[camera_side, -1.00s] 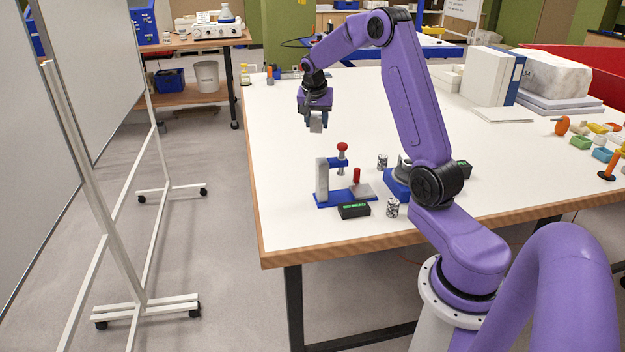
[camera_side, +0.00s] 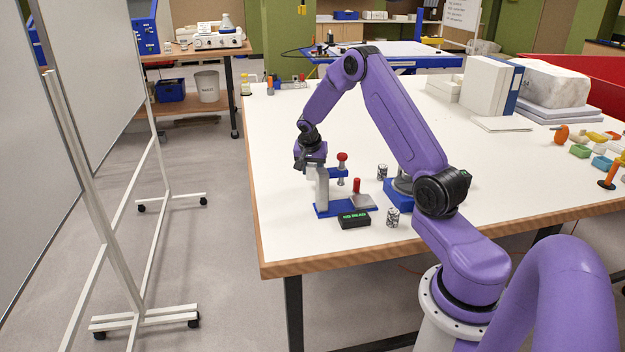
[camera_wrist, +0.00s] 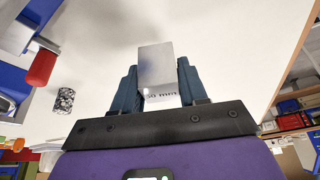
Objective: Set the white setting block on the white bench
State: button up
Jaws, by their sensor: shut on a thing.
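The setting block (camera_wrist: 157,70), pale grey-white with dark lettering that seems to read "50 mm", is between the two fingers of my gripper (camera_wrist: 158,88) in the wrist view. The gripper is shut on it. I cannot tell whether the block touches the bench.
The stand (camera_side: 322,188) with a red knob is very close to my gripper. A black display box (camera_side: 354,220) and two speckled cylinders, one in front (camera_side: 392,217) and one behind (camera_side: 382,172), are nearby. Bare bench lies to the left and behind.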

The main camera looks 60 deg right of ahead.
aim_at(312, 178)
jog(key=shift+f, duration=1.85)
jog(key=o, duration=1.3)
jog(key=shift+f, duration=0.1)
jog(key=shift+c, duration=0.2)
jog(key=v, duration=1.2)
jog(key=shift+s+a, duration=0.1)
jog(key=shift+a, duration=0.05)
